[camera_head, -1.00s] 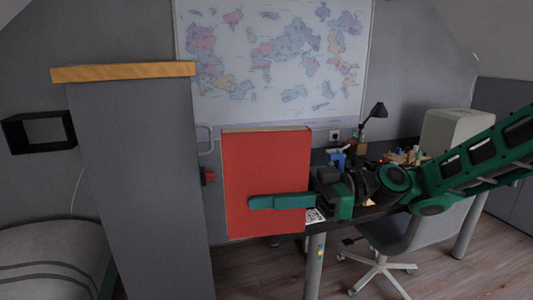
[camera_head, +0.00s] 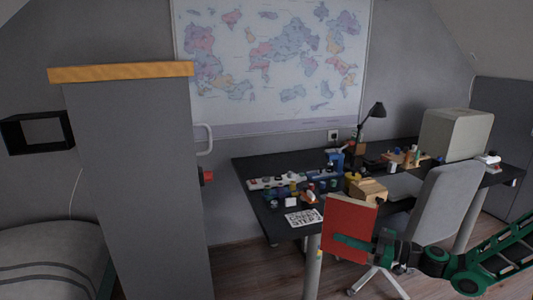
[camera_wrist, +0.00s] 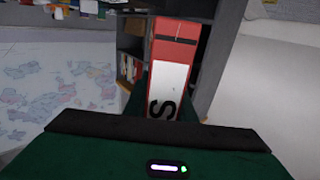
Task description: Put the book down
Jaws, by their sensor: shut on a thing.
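The red book (camera_head: 350,221) is upright, its broad red cover facing the head view. My gripper (camera_head: 352,242) is shut on it, with a green finger lying across the cover. In the head view the book is in front of the dark desk (camera_head: 252,204), near its front edge and beside the grey chair. In the wrist view the book's red and white spine (camera_wrist: 172,75) shows with a black letter. The gripper's green body fills the bottom of that view and hides part of the book.
The desk holds many small items, a black lamp (camera_head: 375,112), a cardboard box (camera_head: 367,190) and a paper sheet (camera_head: 304,217). A grey chair (camera_head: 445,200) stands at the desk. A tall grey cabinet (camera_head: 140,180) is on the left. The desk's left front corner has bare surface.

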